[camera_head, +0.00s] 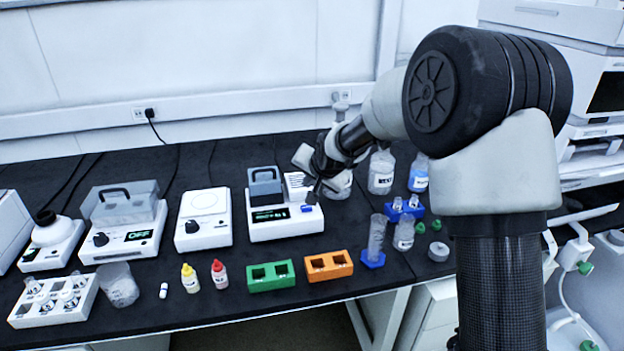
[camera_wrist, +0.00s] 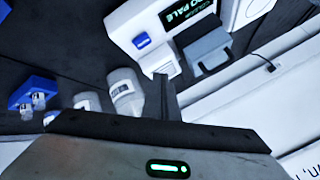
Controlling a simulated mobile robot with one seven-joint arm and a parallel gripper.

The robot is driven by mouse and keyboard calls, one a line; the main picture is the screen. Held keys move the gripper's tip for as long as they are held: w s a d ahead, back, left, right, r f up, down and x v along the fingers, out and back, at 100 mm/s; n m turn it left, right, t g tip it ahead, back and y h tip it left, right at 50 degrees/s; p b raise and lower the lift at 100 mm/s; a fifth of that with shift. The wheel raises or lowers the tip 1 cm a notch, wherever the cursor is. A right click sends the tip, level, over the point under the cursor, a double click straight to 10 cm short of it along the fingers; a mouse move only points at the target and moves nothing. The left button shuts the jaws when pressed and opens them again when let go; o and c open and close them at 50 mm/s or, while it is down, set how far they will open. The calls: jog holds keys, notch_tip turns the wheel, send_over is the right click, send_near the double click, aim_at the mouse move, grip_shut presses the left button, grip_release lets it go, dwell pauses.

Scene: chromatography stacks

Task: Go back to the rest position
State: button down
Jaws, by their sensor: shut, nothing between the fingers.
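My arm reaches from the right of the head view over the black bench. My gripper (camera_head: 312,193) is beside the right end of a white instrument (camera_head: 285,228) with a green-lit display, a blue button and a grey lidded part (camera_head: 265,183). In the head view I cannot tell whether it touches the instrument. In the wrist view my gripper's fingers (camera_wrist: 165,92) are together, with nothing visible between them. The instrument also shows in the wrist view (camera_wrist: 150,28), its display reading partly "PALE".
Bottles (camera_head: 382,172) stand behind and right of my gripper. A measuring cylinder (camera_head: 376,238), a blue vial rack (camera_head: 404,209), a green block (camera_head: 271,276) and an orange block (camera_head: 329,265) stand nearer the front. A wall lies behind the bench.

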jog(key=s+d+r+n+g+h, duration=0.1)
jog(key=s+d+r, duration=0.5)
jog(key=s, duration=0.3)
jog(key=s+d+r+n+h, duration=0.1)
jog(key=s+d+r+n, duration=0.1)
jog(key=s+d+r, duration=0.6)
jog(key=s+d+f+n+g+h, duration=0.1)
jog(key=s+d, duration=0.1)
jog(key=s, duration=1)
jog(key=s+d+f+g, duration=0.1)
jog(key=s+d, duration=0.2)
jog(key=s, duration=0.8)
notch_tip(320, 180, up, 20)
jog(key=p, duration=2)
jog(key=shift+s+r, duration=0.2)
